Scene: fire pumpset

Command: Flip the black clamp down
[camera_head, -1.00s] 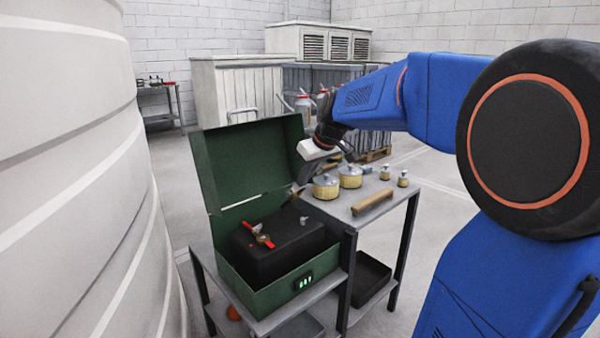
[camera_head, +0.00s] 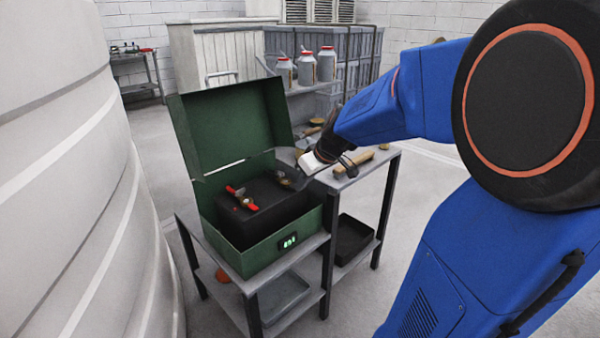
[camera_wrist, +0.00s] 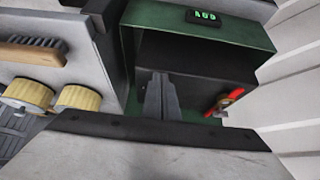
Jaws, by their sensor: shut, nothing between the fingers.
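A black battery block (camera_head: 262,207) sits in an open green case (camera_head: 268,247). A clamp with red parts and brass metal (camera_head: 241,198) is on the left of the block's top; it also shows in the wrist view (camera_wrist: 228,99). My gripper (camera_head: 284,181) is over the right end of the block's top. In the wrist view my gripper's grey fingers (camera_wrist: 160,82) are together, in front of the block's dark side, with nothing between them. I cannot make out the black clamp; a small brassy bit shows beside the fingers, and the rest there is dark or hidden.
The case's raised lid (camera_head: 225,125) stands at the back left. A wooden-handled brush (camera_head: 353,164) lies on the metal table (camera_head: 392,151) right of the case. Yellow-sided weights (camera_wrist: 78,98) show in the wrist view. A large white tank (camera_head: 75,190) fills the left.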

